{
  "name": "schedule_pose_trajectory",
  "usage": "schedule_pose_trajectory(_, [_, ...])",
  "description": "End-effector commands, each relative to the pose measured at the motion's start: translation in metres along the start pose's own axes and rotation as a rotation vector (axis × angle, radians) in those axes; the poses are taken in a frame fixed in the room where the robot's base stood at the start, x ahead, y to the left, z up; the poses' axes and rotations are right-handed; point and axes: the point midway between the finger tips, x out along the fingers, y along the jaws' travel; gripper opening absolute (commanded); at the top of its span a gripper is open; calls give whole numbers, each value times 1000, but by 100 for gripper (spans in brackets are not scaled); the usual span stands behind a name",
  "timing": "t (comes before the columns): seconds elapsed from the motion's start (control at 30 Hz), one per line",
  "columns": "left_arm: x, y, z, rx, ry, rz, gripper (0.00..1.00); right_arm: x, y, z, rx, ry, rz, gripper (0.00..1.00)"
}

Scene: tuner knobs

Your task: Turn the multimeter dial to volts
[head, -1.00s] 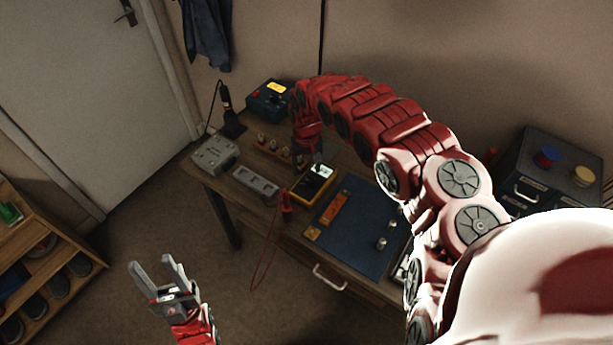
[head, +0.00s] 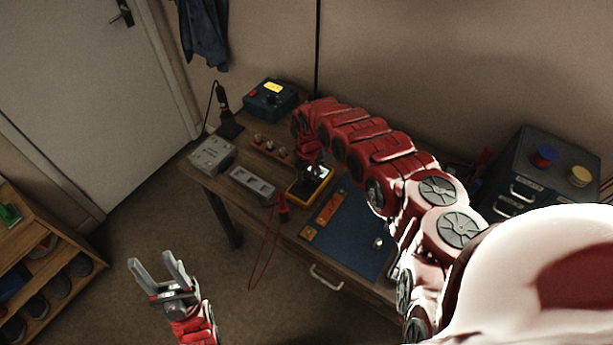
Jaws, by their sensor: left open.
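The multimeter (head: 298,194), dark with a yellow rim, lies on the wooden workbench. My right arm curves over the bench, and its gripper (head: 318,172) points down at the multimeter's far part. The gripper and wrist cover the dial, so its setting is hidden. I cannot tell whether the fingers touch the dial or how far apart they are. My left gripper (head: 153,261) is open and empty, low at the left, away from the bench above the floor.
A red probe (head: 283,208) with a hanging red lead is beside the multimeter. A blue mat (head: 350,235) lies to its right. A power strip (head: 253,183), a grey box (head: 212,154) and a blue box (head: 270,97) stand left and behind. A dark drawer cabinet (head: 535,175) is at right.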

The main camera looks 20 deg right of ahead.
Motion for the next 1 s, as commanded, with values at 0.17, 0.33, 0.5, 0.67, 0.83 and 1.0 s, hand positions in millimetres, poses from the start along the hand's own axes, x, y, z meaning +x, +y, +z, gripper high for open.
schedule_pose_trajectory(0.17, [0, 0, 0, 0, 0, 0, 50, 0, 1, 0, 1, -1, 1, 15])
schedule_pose_trajectory(0.33, [0, 0, 0, 0, 0, 0, 50, 0, 2, 0, 1, -1, 2, 0])
schedule_pose_trajectory(0.5, [0, 0, 0, 0, 0, 0, 50, 0, 2, 0, 9, -2, 3, 0])
schedule_pose_trajectory(0.67, [2, 0, 0, 0, 0, 0, 50, -1, 2, 0, 48, -1, 3, 0])
schedule_pose_trajectory(0.83, [5, 0, -1, 0, 0, 0, 50, -2, 2, 0, 140, 0, 3, 0])
schedule_pose_trajectory(1.0, [8, 0, -1, 0, 0, 0, 50, -2, 3, 1, 280, -3, 5, 0])
